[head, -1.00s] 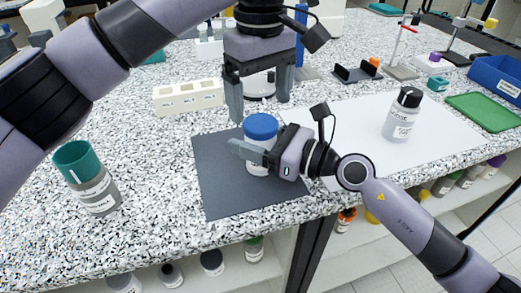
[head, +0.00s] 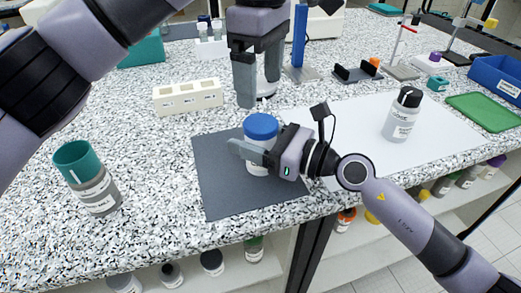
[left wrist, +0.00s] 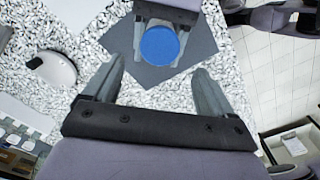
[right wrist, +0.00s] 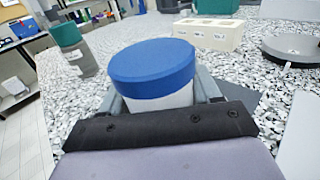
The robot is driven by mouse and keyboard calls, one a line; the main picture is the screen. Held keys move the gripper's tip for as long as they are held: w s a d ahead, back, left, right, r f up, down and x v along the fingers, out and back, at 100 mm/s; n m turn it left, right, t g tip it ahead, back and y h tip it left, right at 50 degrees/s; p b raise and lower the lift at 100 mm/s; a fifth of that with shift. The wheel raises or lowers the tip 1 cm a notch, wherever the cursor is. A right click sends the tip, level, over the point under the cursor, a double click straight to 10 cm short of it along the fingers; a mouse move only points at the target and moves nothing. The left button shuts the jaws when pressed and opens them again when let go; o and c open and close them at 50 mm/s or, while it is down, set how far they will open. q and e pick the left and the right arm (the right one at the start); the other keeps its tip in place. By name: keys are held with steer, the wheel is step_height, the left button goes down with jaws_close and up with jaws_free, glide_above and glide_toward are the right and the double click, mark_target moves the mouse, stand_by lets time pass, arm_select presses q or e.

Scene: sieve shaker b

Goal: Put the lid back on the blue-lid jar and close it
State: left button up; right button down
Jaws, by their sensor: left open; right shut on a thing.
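The blue-lid jar (head: 256,160) stands upright on the dark grey mat (head: 220,187). Its blue lid (head: 261,126) sits on top of the jar and looks level; how tightly it is seated cannot be told. My right gripper (head: 252,154) is shut around the jar's body from the right, below the lid. The right wrist view shows the lid (right wrist: 153,66) above the white jar body (right wrist: 160,101). My left gripper (head: 258,88) is open and empty, pointing down above and behind the jar. In the left wrist view the lid (left wrist: 160,46) lies beyond the open fingers.
A teal-lid jar (head: 88,180) stands at the left. A black-capped bottle (head: 402,115) stands on the white sheet (head: 350,125) at right. A cream block rack (head: 188,97) is behind the mat. The table's front edge runs close before the mat.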

mark_target(260, 122)
arm_select(q)
steer(key=shift+f, duration=4.05)
steer(key=c, duration=1.1)
steer(key=m, duration=0.6)
steer(key=shift+m, duration=0.3)
steer(key=o, duration=1.2)
steer(key=shift+r, duration=2.3)
